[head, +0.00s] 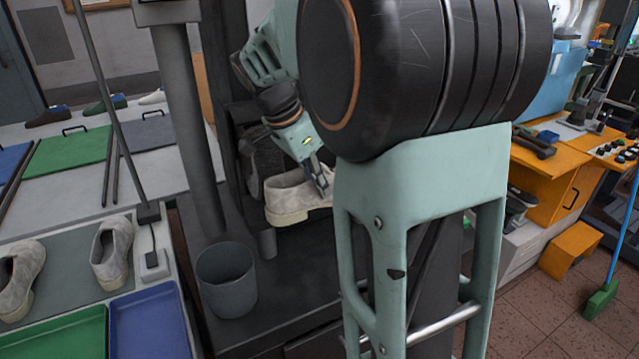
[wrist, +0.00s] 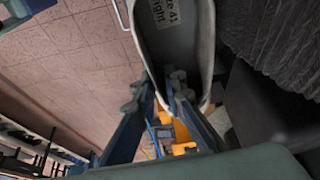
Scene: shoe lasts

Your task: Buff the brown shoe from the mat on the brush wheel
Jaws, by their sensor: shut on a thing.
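My gripper (head: 321,183) is shut on a pale beige-grey shoe (head: 286,197), not clearly brown, and holds it beside the dark bristly brush wheel (head: 262,158). In the wrist view my fingers (wrist: 160,97) grip one end of the shoe (wrist: 182,62); a label inside has "41" and "right" legible. The bristles (wrist: 270,42) are close to the shoe's right side there; I cannot tell if they touch. My arm hides part of the shoe and machine. On the grey mat (head: 66,262) stand two similar pale shoes (head: 113,250), (head: 22,275).
A grey bin (head: 227,281) stands below the wheel. A green tray (head: 60,335) and a blue tray (head: 150,322) lie at front left. A brown shoe (head: 47,116) stands on the back table. An orange bench (head: 545,175) and a broom (head: 600,300) are at right.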

